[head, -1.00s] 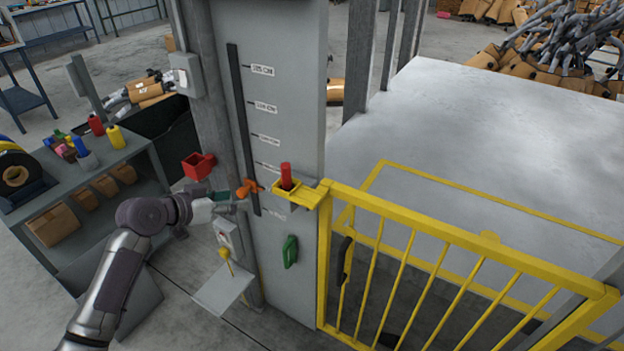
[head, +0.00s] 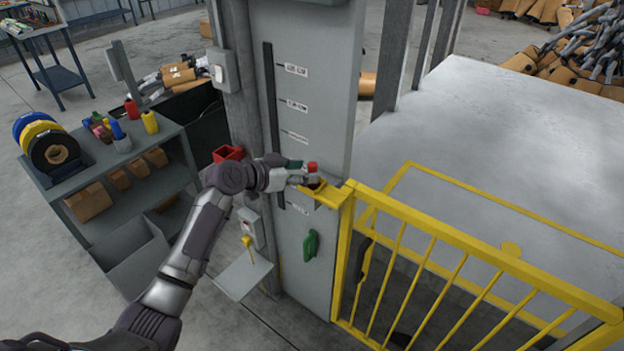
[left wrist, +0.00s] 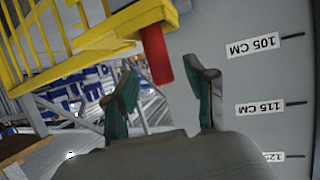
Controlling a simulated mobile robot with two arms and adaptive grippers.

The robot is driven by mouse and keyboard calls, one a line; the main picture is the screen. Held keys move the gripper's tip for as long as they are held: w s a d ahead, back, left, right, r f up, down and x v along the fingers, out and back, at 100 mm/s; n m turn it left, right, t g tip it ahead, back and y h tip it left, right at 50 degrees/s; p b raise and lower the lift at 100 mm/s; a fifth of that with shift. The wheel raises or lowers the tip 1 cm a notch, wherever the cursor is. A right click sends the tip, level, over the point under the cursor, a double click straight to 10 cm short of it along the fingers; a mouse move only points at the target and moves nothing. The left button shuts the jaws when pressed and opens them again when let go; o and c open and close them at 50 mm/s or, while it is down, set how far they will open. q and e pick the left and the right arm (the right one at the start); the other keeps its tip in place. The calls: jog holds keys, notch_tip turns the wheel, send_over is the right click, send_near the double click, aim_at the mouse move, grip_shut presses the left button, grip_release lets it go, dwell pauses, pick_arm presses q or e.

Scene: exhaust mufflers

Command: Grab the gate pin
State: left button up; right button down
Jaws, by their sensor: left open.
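The gate pin, a red upright cylinder (head: 311,167), stands in the yellow bracket (head: 333,195) at the gate's post; its lower part is hidden by my gripper in the head view. My left gripper (head: 302,175) is right beside it, reaching in from the left. In the left wrist view, which is turned upside down, the red pin (left wrist: 158,57) shows just beyond and between the green-padded fingers of my open left gripper (left wrist: 165,85). The fingers do not clearly touch it. My right gripper is not in view.
The yellow gate (head: 470,260) extends right from the post. A grey column with height labels (head: 305,90) stands behind the pin. A red box (head: 228,153), a green handle (head: 311,244) and a small shelf with a yellow-topped lever (head: 246,242) are nearby.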

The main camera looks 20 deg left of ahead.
aim_at(309, 169)
pick_arm(q)
jog(key=x, duration=0.3)
jog(key=shift+w+d+p, duration=0.15)
jog(key=shift+w+p, duration=0.05)
jog(key=shift+p, duration=0.15)
jog(key=shift+s, duration=0.1)
grip_shut()
